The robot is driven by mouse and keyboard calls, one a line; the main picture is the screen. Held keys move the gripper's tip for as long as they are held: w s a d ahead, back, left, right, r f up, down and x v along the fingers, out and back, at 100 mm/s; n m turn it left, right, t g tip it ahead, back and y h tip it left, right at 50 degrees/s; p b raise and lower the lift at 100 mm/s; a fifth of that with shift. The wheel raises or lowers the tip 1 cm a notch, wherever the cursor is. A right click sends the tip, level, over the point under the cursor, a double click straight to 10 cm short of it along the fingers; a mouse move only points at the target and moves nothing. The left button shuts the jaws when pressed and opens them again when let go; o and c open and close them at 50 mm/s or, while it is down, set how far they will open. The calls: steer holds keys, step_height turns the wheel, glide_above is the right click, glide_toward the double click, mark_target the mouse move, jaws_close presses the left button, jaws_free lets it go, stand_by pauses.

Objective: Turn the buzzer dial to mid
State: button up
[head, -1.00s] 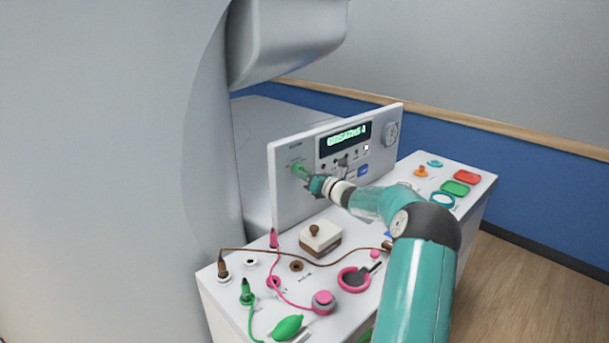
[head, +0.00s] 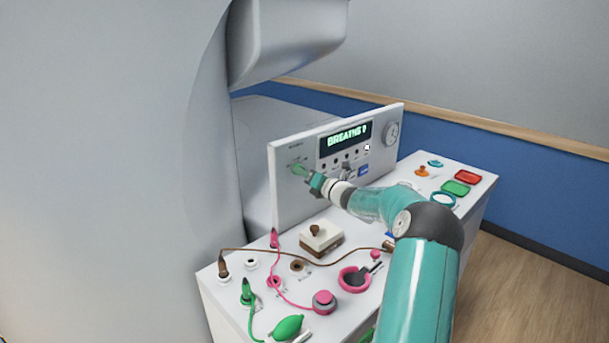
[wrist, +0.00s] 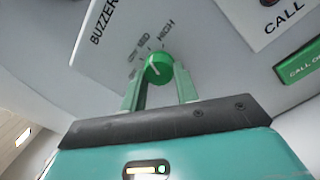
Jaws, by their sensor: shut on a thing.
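The green buzzer dial (wrist: 158,68) is a round knob on the upright white panel, with BUZZER, a middle label and HIGH printed by it in the wrist view. A pale mark shows on its face, but I cannot clearly tell which label it points at. In the head view the dial (head: 298,169) is at the panel's left end, partly covered by my gripper (head: 308,176). In the wrist view my gripper (wrist: 158,82) is shut on the dial, one green finger on each side of it.
The panel carries a lit display (head: 347,135) and a round gauge (head: 391,133). On the desk below are a white box with a brown knob (head: 320,237), coloured leads, a pink ring (head: 353,279) and a green bulb (head: 287,327).

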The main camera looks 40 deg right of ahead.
steer(key=o, duration=1)
steer(key=shift+s, duration=0.15)
steer(key=shift+c, duration=0.2)
steer(key=s+d, duration=0.1)
steer(key=s, duration=1.2)
steer(key=shift+s+f, duration=0.3)
steer(key=shift+f, duration=0.1)
